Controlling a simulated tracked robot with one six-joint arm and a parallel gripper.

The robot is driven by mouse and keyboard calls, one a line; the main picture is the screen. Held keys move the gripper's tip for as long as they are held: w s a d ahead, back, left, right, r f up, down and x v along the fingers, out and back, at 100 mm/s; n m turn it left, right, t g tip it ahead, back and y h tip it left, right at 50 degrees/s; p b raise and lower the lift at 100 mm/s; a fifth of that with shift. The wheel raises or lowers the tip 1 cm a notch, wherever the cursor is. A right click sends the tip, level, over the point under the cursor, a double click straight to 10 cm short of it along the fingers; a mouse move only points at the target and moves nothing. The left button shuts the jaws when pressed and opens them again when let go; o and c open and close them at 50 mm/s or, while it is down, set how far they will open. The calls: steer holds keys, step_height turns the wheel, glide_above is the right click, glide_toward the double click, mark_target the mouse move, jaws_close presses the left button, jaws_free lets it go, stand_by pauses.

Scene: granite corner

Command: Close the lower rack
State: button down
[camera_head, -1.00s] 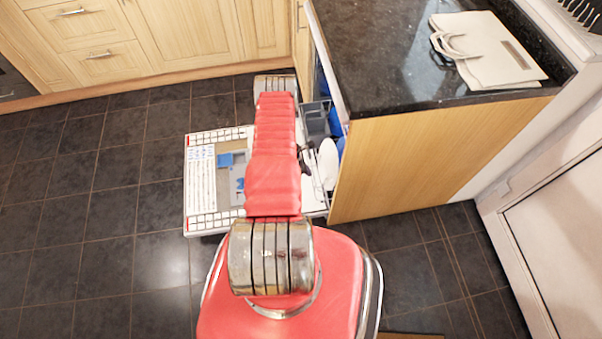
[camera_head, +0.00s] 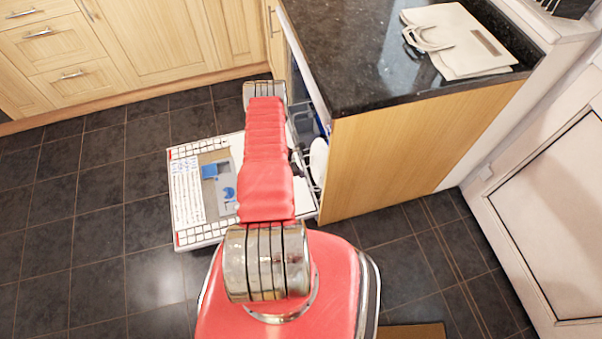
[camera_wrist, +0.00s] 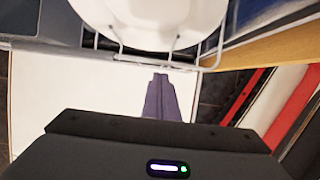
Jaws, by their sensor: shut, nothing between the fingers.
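The dishwasher's lower rack, a wire frame, shows in the wrist view (camera_wrist: 122,55) just beyond my fingertips. A white plate (camera_wrist: 150,22) stands in it; the plate also shows in the head view (camera_head: 318,158), right of my arm. The dishwasher door (camera_head: 187,195) lies open and flat, and its pale inner face fills the left of the wrist view (camera_wrist: 60,95). The rack reaches out over the door. My gripper (camera_wrist: 160,78) is shut and empty, pointing at the rack's front wires; I cannot tell if it touches them. My arm hides it in the head view.
A dark granite counter (camera_head: 375,60) with a wooden end panel (camera_head: 410,150) stands right of the dishwasher. A pale bag-shaped item (camera_head: 460,40) lies on it. Wooden cabinets (camera_head: 130,50) line the back. The tiled floor (camera_head: 100,230) at left is clear. A white door (camera_head: 550,210) is at right.

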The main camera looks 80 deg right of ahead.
steer(key=w+a+r, duration=0.3)
steer(key=w+r, duration=0.3)
steer(key=r, duration=0.3)
steer(key=shift+w, duration=0.15)
steer(key=shift+r, duration=0.1)
stand_by(0.4)
steer(key=w+d+f+g+h, duration=0.1)
steer(key=w+d+g, duration=0.2)
steer(key=w, duration=0.2)
steer(key=shift+w+h, duration=0.3)
steer(key=shift+h, duration=0.1)
steer(key=shift+d, duration=0.1)
steer(key=shift+s+f, duration=0.1)
